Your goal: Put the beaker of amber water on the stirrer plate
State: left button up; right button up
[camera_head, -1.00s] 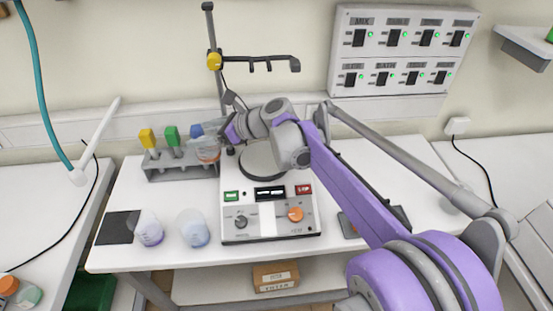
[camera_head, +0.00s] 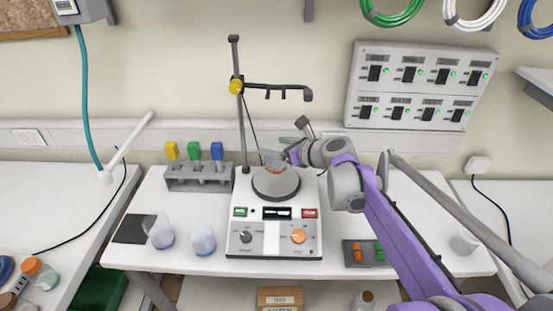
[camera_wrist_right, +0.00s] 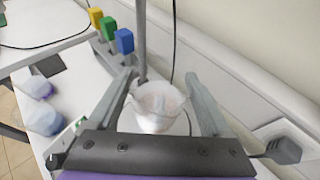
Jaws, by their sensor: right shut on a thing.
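My right gripper (camera_head: 287,157) is shut on a clear beaker (camera_head: 273,159) with a faint amber-pink tint low down. The beaker is over the back part of the dark round stirrer plate (camera_head: 275,185). I cannot tell whether its base touches the plate. In the right wrist view the beaker (camera_wrist_right: 158,108) looks upright between the two fingers (camera_wrist_right: 160,86), with the pale plate around its base. The stirrer (camera_head: 272,240) has a front panel with knobs and a display. My left gripper is not in view.
A stand rod (camera_head: 240,110) with a side clamp (camera_head: 278,91) rises behind the plate. A rack (camera_head: 200,178) with yellow, green and blue-topped items stands left. A switch box (camera_head: 362,254) lies right.

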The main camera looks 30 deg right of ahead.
jog(key=shift+f, duration=1.85)
jog(key=shift+f, duration=0.1)
jog(key=shift+f, duration=0.15)
jog(key=o, duration=1.5)
jog(key=shift+c, duration=0.2)
